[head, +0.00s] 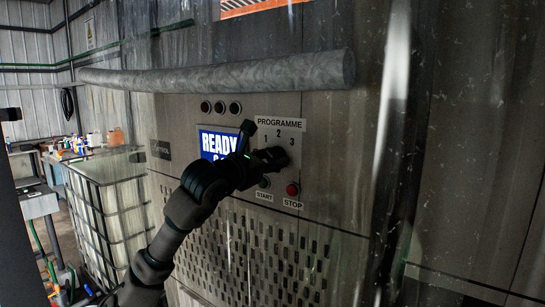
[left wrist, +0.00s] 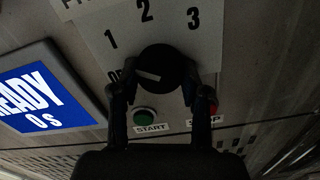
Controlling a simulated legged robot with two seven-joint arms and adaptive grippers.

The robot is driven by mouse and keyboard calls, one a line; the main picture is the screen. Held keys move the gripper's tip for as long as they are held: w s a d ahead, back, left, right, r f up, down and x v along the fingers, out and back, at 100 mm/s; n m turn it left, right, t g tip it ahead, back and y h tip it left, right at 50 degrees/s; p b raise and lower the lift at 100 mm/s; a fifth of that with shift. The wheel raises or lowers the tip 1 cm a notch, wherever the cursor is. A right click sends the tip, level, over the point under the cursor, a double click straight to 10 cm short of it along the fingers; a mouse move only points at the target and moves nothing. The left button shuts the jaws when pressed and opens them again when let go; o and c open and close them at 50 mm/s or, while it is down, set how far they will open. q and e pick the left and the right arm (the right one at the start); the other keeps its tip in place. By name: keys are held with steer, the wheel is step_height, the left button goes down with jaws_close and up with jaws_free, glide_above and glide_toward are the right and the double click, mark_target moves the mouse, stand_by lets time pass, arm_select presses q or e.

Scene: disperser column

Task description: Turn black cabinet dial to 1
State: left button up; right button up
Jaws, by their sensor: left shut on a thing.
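The black dial (left wrist: 165,70) sits on the cabinet's programme plate in the left wrist view. Its white mark is on its left side and points toward a partly hidden label that starts with "O", below the 1. The numbers 1, 2 and 3 run around the dial's upper side. My left gripper (left wrist: 159,84) is shut on the dial, one finger on each side. In the head view my left gripper (head: 264,159) reaches the programme plate (head: 287,132) and mostly hides the dial. My right gripper is not in view.
A green start button (left wrist: 145,115) and a red stop button (head: 292,189) lie just below the dial. A blue screen (head: 216,143) reads READY. A thick grey pipe (head: 230,75) runs above the panel. A caged container (head: 108,195) stands at the left.

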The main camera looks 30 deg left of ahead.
arm_select(q)
steer(key=shift+a+r+m+p, duration=0.1)
steer(key=shift+m+p, duration=0.25)
steer(key=shift+m, duration=0.65)
steer(key=o, duration=1.1)
steer(key=shift+o, duration=0.2)
steer(key=shift+s, duration=0.1)
steer(key=s+a, duration=0.1)
steer(key=s, duration=1)
steer(key=shift+s+a, duration=0.15)
steer(key=shift+s, duration=0.25)
